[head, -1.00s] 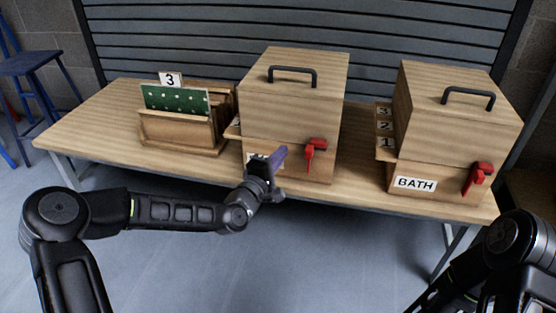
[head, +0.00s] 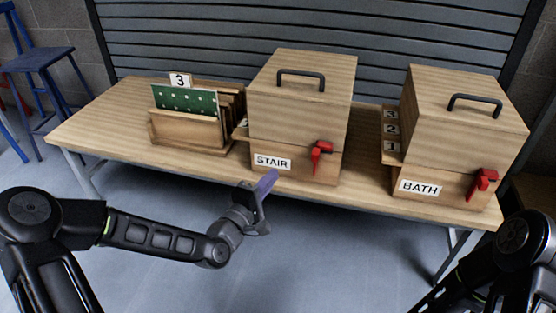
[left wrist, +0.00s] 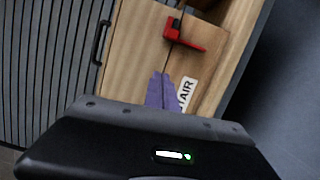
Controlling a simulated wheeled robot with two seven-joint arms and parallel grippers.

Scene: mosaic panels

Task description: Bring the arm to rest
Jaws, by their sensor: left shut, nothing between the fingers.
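My left gripper (head: 266,186) is in front of the table's front edge, below the wooden box labelled STAIR (head: 301,107). Its purple fingers are shut with nothing between them. In the left wrist view the shut fingers (left wrist: 160,90) show against the STAIR box (left wrist: 137,45), partly covering its label. My left arm (head: 150,235) reaches in from the left, bent at the elbow. My right arm (head: 500,265) shows at the lower right, and its gripper is out of the picture.
A wooden table (head: 110,125) carries a rack (head: 190,132) with a green dotted panel and a card marked 3. A box labelled BATH (head: 457,124) stands at the right. Both boxes have red latches. A blue stool (head: 38,62) stands at far left. The floor in front is clear.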

